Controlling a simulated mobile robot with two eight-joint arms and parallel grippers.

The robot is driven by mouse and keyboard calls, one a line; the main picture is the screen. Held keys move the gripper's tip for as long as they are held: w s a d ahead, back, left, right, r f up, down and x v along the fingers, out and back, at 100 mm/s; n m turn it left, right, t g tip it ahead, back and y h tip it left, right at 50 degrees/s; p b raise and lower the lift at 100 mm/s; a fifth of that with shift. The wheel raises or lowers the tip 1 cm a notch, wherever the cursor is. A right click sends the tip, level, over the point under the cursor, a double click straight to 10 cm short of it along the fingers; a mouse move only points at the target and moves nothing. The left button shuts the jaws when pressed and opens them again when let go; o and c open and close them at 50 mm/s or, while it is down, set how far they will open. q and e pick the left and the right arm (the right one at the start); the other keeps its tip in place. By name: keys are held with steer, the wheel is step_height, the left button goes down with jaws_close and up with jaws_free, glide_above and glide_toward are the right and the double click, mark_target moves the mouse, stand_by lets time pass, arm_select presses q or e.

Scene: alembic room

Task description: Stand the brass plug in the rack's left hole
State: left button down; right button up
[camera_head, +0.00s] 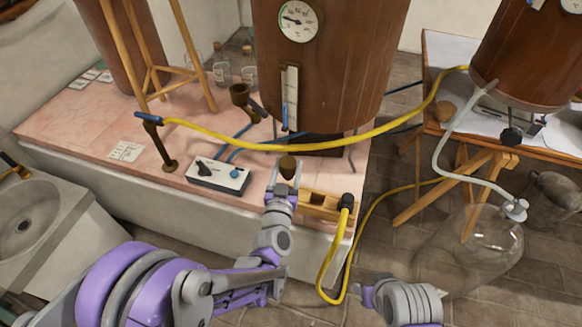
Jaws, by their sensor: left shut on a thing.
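The brass plug (287,165) is a small dark brassy piece at the tip of my left gripper (285,182). My left gripper is shut on it. The plug shows just beyond the fingers, near the left end of the wooden rack (318,203). The rack lies at the front edge of the pink table. A black fitting (347,201) with a yellow hose is at the rack's right end. The left hole is not clearly seen, and I cannot tell whether the plug touches the rack. Part of my right arm shows at the lower right, without visible fingers.
A control box (217,175) with a dark knob sits left of the rack. A large wooden vessel (325,70) stands behind. A yellow hose (290,147) spans the table; another hangs off its front right. A glass carboy (470,250) stands on the floor at right.

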mark_target(289, 179)
arm_select(q)
steer(key=shift+d+f, duration=0.2)
steer(key=shift+f, duration=0.1)
steer(key=shift+s+f+b, duration=0.1)
steer(key=shift+f+b, duration=0.4)
steer(key=shift+f, duration=0.05)
steer(key=shift+f+b, duration=1.35)
steer(key=shift+f, duration=0.45)
steer(key=shift+f+b, duration=0.8)
steer(key=shift+f, duration=0.15)
steer(key=shift+f+b, duration=0.65)
steer(key=shift+f, duration=0.1)
stand_by(0.9)
steer(key=shift+f, duration=0.7)
stand_by(2.0)
